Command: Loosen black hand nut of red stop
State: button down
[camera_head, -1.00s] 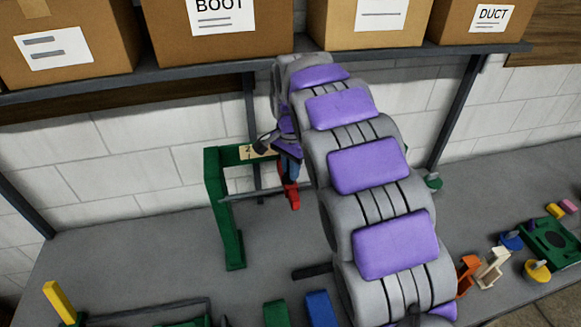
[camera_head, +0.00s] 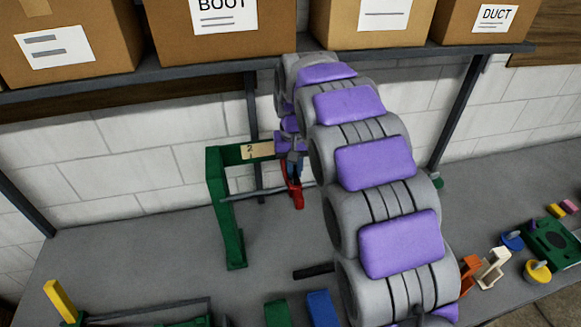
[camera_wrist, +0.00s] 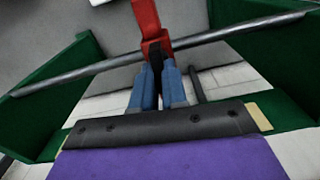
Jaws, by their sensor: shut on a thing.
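The red stop (camera_head: 297,196) sits on a metal rod (camera_head: 243,194) of a green frame (camera_head: 226,215) on the bench. In the wrist view, the red stop (camera_wrist: 148,22) stands on the rod (camera_wrist: 100,67) ahead of my fingers. My gripper (camera_wrist: 157,72) has its two blue fingers close together just below the stop. They are shut on the black hand nut (camera_wrist: 157,55), which shows only as a dark sliver between the fingertips.
A tag marked 2 (camera_head: 258,150) is on the frame's top bar. A shelf with cardboard boxes (camera_head: 222,35) hangs above. Blue (camera_head: 322,308) and green (camera_head: 276,313) blocks lie in front. Orange, white and yellow parts (camera_head: 537,271) stand at right.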

jog(key=shift+s+f+n, duration=0.1)
jog(key=shift+s+n, duration=0.05)
jog(key=shift+n, duration=0.45)
jog(key=c, duration=1.2)
grip_release()
jog(key=shift+s, duration=0.15)
jog(key=shift+o, duration=0.2)
notch_tip(320, 180, up, 17)
jog(key=p, duration=0.4)
jog(key=shift+w+p, duration=0.3)
jog(key=shift+p, duration=0.1)
jog(key=shift+a, duration=0.1)
